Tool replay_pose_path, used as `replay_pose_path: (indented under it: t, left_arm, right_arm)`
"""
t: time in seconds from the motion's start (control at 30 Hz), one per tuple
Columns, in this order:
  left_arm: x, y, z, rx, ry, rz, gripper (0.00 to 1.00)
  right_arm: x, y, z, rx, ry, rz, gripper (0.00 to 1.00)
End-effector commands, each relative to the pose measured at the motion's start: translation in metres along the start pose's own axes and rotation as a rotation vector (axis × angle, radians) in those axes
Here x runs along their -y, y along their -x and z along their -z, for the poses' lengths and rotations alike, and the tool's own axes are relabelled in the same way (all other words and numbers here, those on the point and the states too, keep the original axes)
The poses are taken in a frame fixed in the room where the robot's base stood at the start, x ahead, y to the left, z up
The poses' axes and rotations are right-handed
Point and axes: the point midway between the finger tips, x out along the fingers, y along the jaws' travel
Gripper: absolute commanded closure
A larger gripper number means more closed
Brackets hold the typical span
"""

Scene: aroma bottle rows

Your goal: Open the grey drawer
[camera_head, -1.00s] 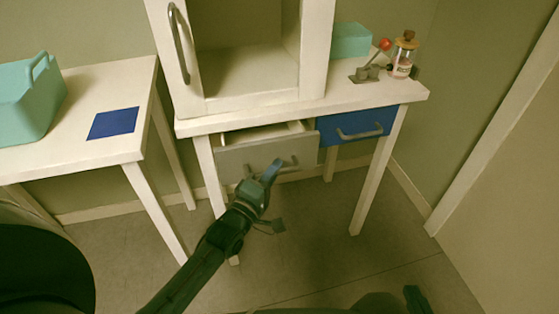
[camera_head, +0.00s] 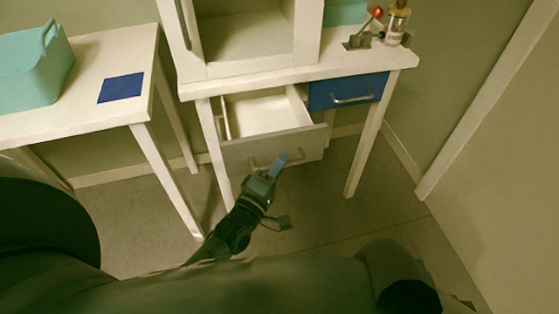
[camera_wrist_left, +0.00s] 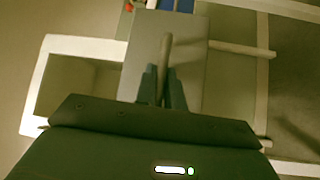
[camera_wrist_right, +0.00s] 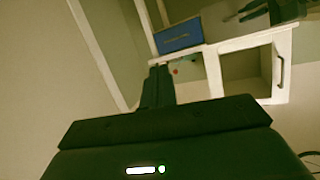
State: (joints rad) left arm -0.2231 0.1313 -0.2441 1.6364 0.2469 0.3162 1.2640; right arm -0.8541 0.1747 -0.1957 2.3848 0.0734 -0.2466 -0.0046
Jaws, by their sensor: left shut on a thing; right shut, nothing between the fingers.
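The grey drawer (camera_head: 240,154) stands well out from the white table in the head view, and its pale, empty inside (camera_head: 262,116) shows. Its handle (camera_head: 262,164) is on the front face. My left gripper (camera_head: 279,163) is at that handle. In the left wrist view the left gripper's fingers (camera_wrist_left: 162,90) are shut around the handle bar (camera_wrist_left: 166,58), in front of the grey drawer front (camera_wrist_left: 188,60). My right gripper (camera_wrist_right: 157,82) is shut and empty in the right wrist view, away from the drawer.
A blue drawer (camera_head: 348,92) is closed to the right of the grey one. An open white cabinet (camera_head: 245,38), a bottle (camera_head: 397,22) and a red-knobbed lever device (camera_head: 362,36) stand on the table. A side table (camera_head: 85,108) holds a teal basket (camera_head: 35,70) and a blue mat (camera_head: 121,88).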

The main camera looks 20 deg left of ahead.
Motion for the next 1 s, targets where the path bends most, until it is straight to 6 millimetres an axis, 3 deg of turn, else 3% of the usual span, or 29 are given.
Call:
replay_pose_path:
  t: [0.17, 0.2, 0.47, 0.77, 1.0]
  left_arm:
    - [0.001, 0.0, 0.001, -0.001, -0.002, 0.001, 1.0]
    - [0.001, 0.0, 0.001, -0.001, -0.002, 0.001, 0.88]
    - [0.001, 0.0, 0.001, -0.001, -0.001, 0.001, 0.67]
    - [-0.005, -0.001, 0.001, -0.001, 0.0, -0.001, 0.67]
    - [-0.048, -0.007, 0.007, -0.004, 0.0, -0.009, 0.67]
  right_arm:
    - [0.001, -0.004, 0.005, -0.014, 0.003, 0.005, 1.0]
    - [0.002, -0.004, 0.006, -0.016, 0.003, 0.005, 1.0]
    - [0.002, -0.003, 0.007, -0.018, 0.003, 0.007, 1.0]
    - [0.003, -0.001, 0.008, -0.014, 0.008, 0.011, 1.0]
    - [0.005, 0.0, 0.01, 0.022, -0.003, 0.017, 1.0]
